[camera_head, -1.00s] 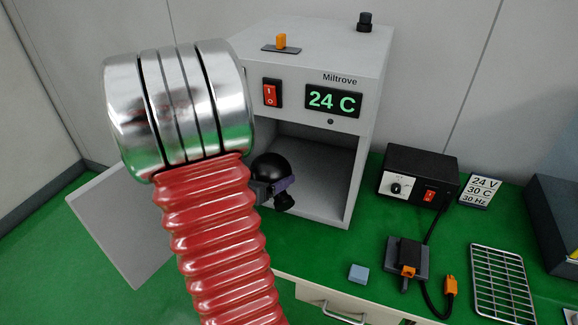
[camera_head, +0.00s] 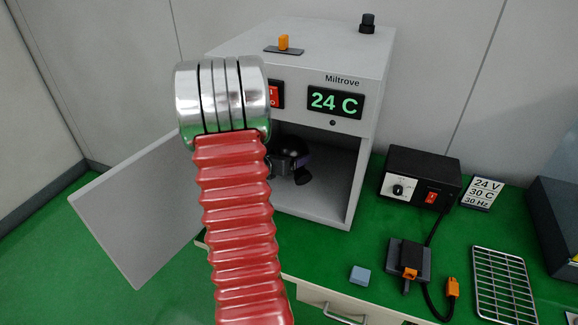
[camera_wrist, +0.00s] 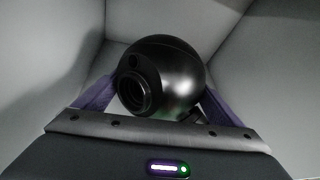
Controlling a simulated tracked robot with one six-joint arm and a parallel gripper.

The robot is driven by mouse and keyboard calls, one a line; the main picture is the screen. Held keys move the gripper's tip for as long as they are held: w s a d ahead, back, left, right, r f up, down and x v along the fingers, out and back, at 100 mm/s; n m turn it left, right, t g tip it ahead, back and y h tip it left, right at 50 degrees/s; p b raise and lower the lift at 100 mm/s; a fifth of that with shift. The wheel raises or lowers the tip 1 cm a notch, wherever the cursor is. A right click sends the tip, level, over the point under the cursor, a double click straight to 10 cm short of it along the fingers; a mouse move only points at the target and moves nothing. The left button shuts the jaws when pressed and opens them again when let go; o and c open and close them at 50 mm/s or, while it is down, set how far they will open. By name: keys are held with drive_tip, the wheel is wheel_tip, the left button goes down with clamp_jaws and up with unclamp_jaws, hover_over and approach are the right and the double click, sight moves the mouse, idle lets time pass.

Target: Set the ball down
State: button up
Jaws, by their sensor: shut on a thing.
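The ball is a glossy black sphere with a round lens-like ring on its face; it fills the middle of the wrist view (camera_wrist: 165,78). In the head view the ball (camera_head: 291,147) shows just inside the open front of the white Miltrove cabinet (camera_head: 338,217), partly hidden behind my red arm. My gripper (camera_wrist: 152,95) is shut on the ball, with a purple finger on either side of it. In the head view my gripper (camera_head: 296,163) is mostly hidden by the arm. Whether the ball touches the cabinet floor cannot be told.
The cabinet door (camera_head: 135,215) stands open at the left. The cabinet display reads 24 C. A black power box (camera_head: 420,177), a small blue block (camera_head: 360,274), a dark connector block (camera_head: 408,262) and a wire rack (camera_head: 503,283) lie on the green bench to the right.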

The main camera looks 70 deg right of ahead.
drive_tip(key=shift+f, duration=0.3)
drive_tip(key=shift+f, duration=1.6)
drive_tip(key=shift+d+f, duration=0.2)
drive_tip(key=shift+f, duration=0.15)
drive_tip(key=shift+f, duration=0.1)
drive_tip(key=o, duration=1.2)
drive_tip(key=shift+a, duration=0.1)
drive_tip(key=v, duration=1.2)
